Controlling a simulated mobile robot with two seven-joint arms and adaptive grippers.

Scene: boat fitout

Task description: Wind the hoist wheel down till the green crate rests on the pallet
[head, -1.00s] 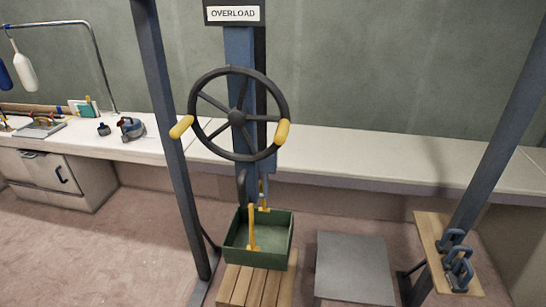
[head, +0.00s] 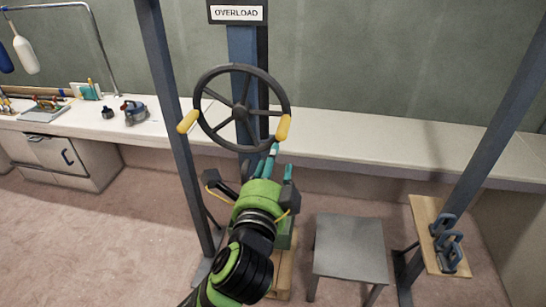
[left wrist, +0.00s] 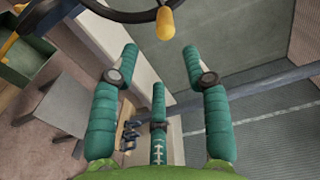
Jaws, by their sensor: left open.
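The dark spoked hoist wheel (head: 240,112) stands on a blue post, with one yellow handle (head: 188,122) at its left and another (head: 284,127) at its right. My left gripper (head: 270,160) is open and empty just below the right handle. In the left wrist view, that handle (left wrist: 165,22) hangs beyond and between the spread teal fingers, apart from them. The green crate (head: 285,236) is mostly hidden behind my arm; it shows at upper left in the wrist view (left wrist: 32,68). The wooden pallet (head: 286,272) is mostly hidden, and its contact with the crate cannot be seen. My right gripper is out of view.
An OVERLOAD sign (head: 238,13) tops the post. Slanted frame legs (head: 178,130) stand either side. A long white counter (head: 370,140) runs behind.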

